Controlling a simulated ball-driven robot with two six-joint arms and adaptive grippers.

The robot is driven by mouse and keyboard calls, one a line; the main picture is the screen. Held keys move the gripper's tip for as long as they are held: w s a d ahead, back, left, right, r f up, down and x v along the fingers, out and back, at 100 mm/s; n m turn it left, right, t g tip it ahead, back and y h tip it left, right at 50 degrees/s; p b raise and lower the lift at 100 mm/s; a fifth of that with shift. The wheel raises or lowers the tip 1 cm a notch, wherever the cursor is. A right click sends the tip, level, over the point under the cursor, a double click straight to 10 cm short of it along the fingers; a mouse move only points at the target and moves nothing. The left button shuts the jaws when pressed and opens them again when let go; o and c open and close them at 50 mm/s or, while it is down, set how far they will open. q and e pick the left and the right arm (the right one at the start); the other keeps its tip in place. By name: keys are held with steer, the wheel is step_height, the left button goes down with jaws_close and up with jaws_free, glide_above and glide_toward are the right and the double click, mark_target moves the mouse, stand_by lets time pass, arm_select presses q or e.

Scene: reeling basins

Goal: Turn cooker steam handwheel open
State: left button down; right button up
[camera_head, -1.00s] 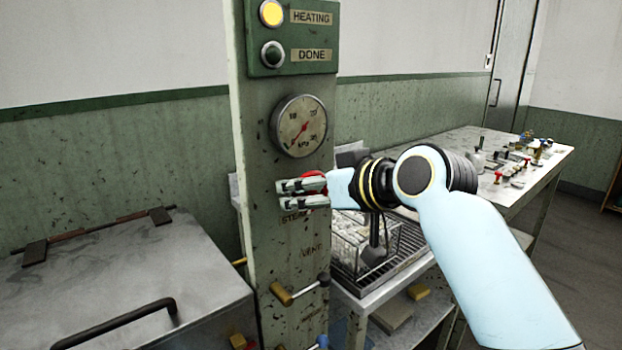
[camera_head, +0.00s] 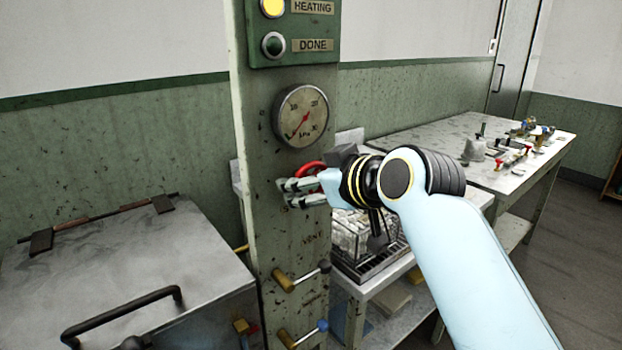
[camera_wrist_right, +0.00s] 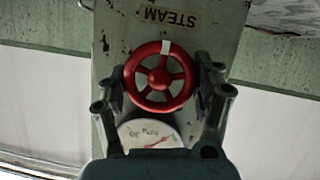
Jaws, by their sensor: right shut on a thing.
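The red steam handwheel (camera_wrist_right: 160,76) sits on the green post below a STEAM label (camera_wrist_right: 167,16) in the right wrist view, which shows the post upside down. A white mark is on its rim. My right gripper (camera_wrist_right: 163,85) has a finger on each side of the wheel and is shut on it. In the head view the wheel (camera_head: 310,169) is partly hidden behind the right gripper (camera_head: 283,193). The pressure gauge (camera_head: 301,115) is above it, with its needle toward the lower left. The yellow HEATING lamp (camera_head: 272,8) is lit; the green DONE lamp (camera_head: 273,45) looks dark. My left gripper is not seen.
Two lever valves, one with a dark knob (camera_head: 301,277) and one with a blue knob (camera_head: 303,333), stick out below on the post. A closed metal lid (camera_head: 110,265) is at left. A wire basket (camera_head: 352,235) and a bench (camera_head: 437,138) with small parts stand right.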

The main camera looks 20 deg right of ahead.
steer(key=o, duration=0.9)
steer(key=shift+s+f, duration=0.1)
steer(key=shift+f, duration=0.2)
steer(key=shift+o, duration=1.4)
steer(key=shift+r, duration=0.2)
steer(key=v, duration=1.2)
